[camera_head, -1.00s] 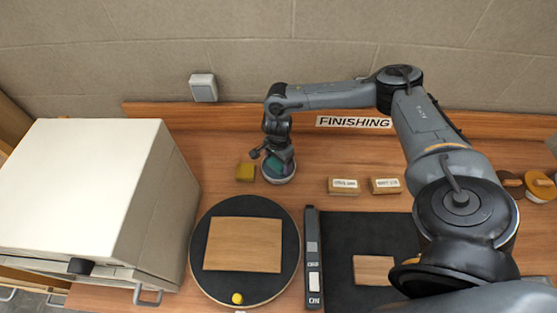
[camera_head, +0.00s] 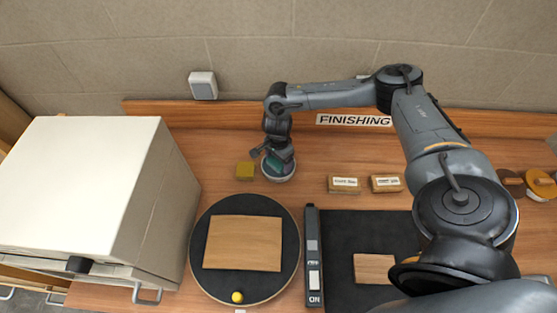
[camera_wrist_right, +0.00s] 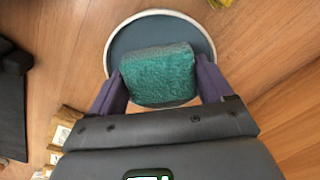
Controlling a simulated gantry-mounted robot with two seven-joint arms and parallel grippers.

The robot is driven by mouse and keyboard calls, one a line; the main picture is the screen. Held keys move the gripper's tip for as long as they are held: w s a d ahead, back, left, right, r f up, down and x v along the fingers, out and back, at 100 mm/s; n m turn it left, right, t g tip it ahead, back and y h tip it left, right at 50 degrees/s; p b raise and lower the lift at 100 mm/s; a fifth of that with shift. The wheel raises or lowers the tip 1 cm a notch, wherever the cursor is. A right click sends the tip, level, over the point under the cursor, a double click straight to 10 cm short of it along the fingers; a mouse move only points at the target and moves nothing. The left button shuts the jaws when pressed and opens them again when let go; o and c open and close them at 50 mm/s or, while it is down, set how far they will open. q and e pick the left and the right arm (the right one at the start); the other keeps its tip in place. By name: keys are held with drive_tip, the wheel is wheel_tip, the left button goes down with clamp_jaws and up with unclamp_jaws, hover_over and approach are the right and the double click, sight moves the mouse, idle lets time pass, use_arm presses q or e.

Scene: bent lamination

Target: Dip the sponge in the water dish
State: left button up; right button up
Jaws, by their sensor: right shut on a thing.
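A teal sponge (camera_wrist_right: 158,72) is held between the two fingers of my right gripper (camera_wrist_right: 160,85), which is shut on it. The sponge is over or in a round water dish (camera_wrist_right: 122,42) with a pale rim and blue-grey inside; I cannot tell whether it touches the water. In the head view my right gripper (camera_head: 277,160) points down at the dish (camera_head: 279,177), and the sponge is mostly hidden there. My left gripper is not in view.
A yellow block (camera_head: 245,170) sits just left of the dish. Two labelled blocks (camera_head: 344,185) stand to its right. A round black turntable (camera_head: 245,290) with a wooden board lies in front. A white box-like machine (camera_head: 85,190) stands at left, and a black mat (camera_head: 345,235) at right.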

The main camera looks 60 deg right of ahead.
drive_tip(key=shift+r, duration=0.2)
drive_tip(key=shift+r+p, duration=1.1)
drive_tip(key=shift+r, duration=0.2)
drive_tip(key=shift+r, duration=0.1)
drive_tip(key=shift+r+p, duration=2)
drive_tip(key=shift+r, duration=0.4)
